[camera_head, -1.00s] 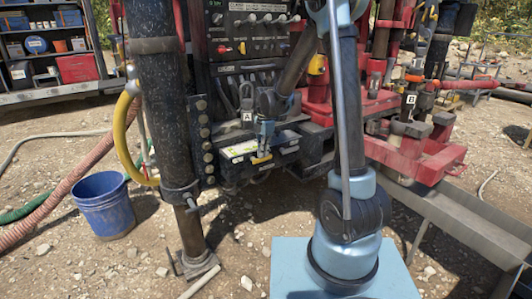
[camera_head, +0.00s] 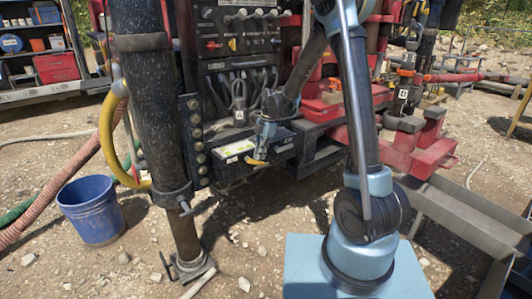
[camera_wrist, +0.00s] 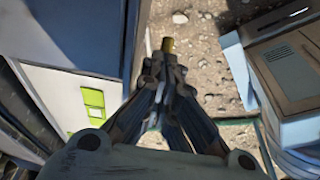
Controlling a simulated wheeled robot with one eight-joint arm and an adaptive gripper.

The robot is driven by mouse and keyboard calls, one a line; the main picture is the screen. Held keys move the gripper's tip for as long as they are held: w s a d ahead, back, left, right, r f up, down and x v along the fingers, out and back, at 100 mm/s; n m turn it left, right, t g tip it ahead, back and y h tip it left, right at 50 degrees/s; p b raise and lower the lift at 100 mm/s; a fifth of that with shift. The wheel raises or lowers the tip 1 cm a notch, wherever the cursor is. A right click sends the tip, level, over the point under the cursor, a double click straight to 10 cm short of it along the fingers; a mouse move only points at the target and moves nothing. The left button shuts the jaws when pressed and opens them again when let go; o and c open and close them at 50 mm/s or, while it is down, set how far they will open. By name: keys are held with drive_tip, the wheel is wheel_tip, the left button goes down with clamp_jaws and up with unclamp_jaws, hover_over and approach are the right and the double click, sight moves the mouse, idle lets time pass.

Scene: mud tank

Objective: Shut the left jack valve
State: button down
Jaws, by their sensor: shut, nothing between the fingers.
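The left jack is a tall black cylinder (camera_head: 150,110) with a lower leg (camera_head: 180,232) standing on the ground. A small yellow lever (camera_head: 256,162) sticks out under the front of the black valve ledge (camera_head: 283,141), right of a yellow-white label. I cannot tell for sure that it is the left jack valve. My gripper (camera_head: 261,150) points down just in front of the ledge, its fingers shut and empty.
A control panel (camera_head: 245,45) with levers and hoses stands behind. A yellow hose (camera_head: 106,140) loops beside the jack. A blue bucket (camera_head: 92,212) stands at left on gravel. Red machine parts (camera_head: 425,155) and a grey metal trough (camera_head: 465,220) lie to the right.

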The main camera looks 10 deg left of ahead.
drive_tip(key=shift+w+d+f, duration=0.15)
drive_tip(key=shift+d+f, duration=0.05)
drive_tip(key=shift+f, duration=1.1)
drive_tip(key=v, duration=1.2)
drive_tip(key=shift+a, duration=0.1)
